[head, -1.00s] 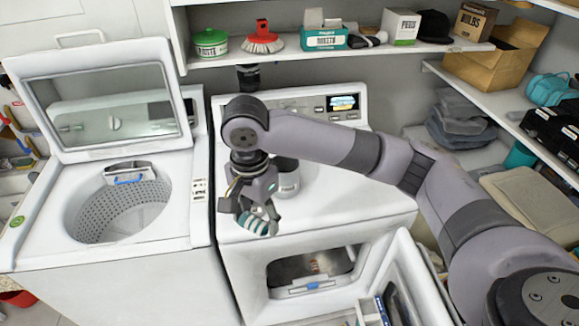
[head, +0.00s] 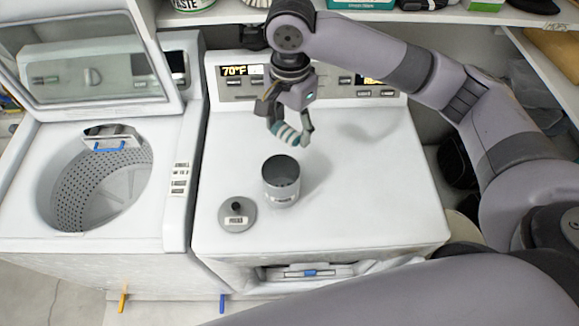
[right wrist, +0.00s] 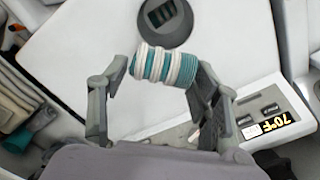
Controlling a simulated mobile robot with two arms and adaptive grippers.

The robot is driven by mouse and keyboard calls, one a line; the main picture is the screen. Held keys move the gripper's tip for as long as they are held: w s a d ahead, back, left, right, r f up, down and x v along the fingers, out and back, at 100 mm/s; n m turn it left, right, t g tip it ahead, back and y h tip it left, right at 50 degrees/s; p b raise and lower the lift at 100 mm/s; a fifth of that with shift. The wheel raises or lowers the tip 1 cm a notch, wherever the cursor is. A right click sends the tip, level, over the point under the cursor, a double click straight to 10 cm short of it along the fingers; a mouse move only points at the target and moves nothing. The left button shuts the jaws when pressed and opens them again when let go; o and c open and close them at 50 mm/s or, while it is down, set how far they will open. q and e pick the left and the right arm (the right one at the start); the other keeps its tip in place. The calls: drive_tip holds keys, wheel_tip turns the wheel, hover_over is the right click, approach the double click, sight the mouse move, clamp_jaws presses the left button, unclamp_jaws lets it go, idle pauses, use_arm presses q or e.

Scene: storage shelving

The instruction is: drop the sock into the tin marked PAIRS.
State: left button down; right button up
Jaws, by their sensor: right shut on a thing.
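My right gripper (head: 290,132) is shut on the sock (head: 285,131), a rolled teal-and-white striped bundle, held in the air behind the tin in the head view. In the right wrist view the sock (right wrist: 167,68) lies between the two fingers of the gripper (right wrist: 160,75). The grey round tin (head: 282,192) stands upright and open on the white machine top, its inside dark. The tin's small label is too small to read. My left gripper is out of view.
A grey lid (head: 238,218) with a black knob and label lies left of the tin. The white machine top (head: 370,200) is clear to the right. An open washer drum (head: 100,190) is at left, with its lid raised. The shelf (head: 230,17) is behind.

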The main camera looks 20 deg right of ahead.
drive_tip(key=f, duration=0.4)
drive_tip(key=shift+s+a+f, duration=0.1)
drive_tip(key=shift+s+f, duration=0.1)
drive_tip(key=shift+s, duration=0.05)
drive_tip(key=shift+w+f, duration=0.1)
drive_tip(key=shift+f, duration=0.55)
drive_tip(key=o, duration=1)
drive_tip(key=shift+r, duration=0.15)
wheel_tip(320, 180, up, 12)
drive_tip(key=shift+f, duration=0.1)
